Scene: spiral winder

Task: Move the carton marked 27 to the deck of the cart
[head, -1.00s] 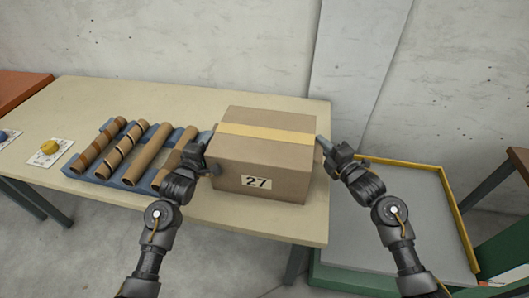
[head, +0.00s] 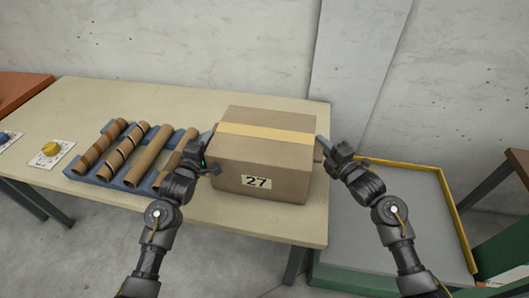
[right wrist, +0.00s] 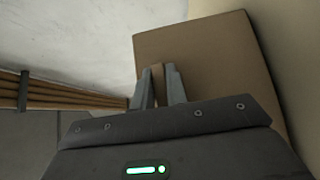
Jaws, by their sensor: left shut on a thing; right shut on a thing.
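The brown carton marked 27 (head: 262,165), with a yellow tape strip across its top, sits near the right end of the beige table (head: 265,222). My left gripper (head: 208,143) is shut on its left side; the fingertips are partly hard to make out. My right gripper (head: 322,146) is at its right side. In the right wrist view, the right gripper's fingers (right wrist: 160,88) are shut on a narrow brown part of the carton (right wrist: 215,60). The cart's grey deck (head: 390,250), with a yellow rim, lies lower, to the right of the table.
Several brown tubes (head: 148,154) lie on a blue rack (head: 134,180) left of the carton. A yellow knob (head: 50,148) on a white plate is further left. A wall stands behind. A green frame (head: 505,250) stands at the far right.

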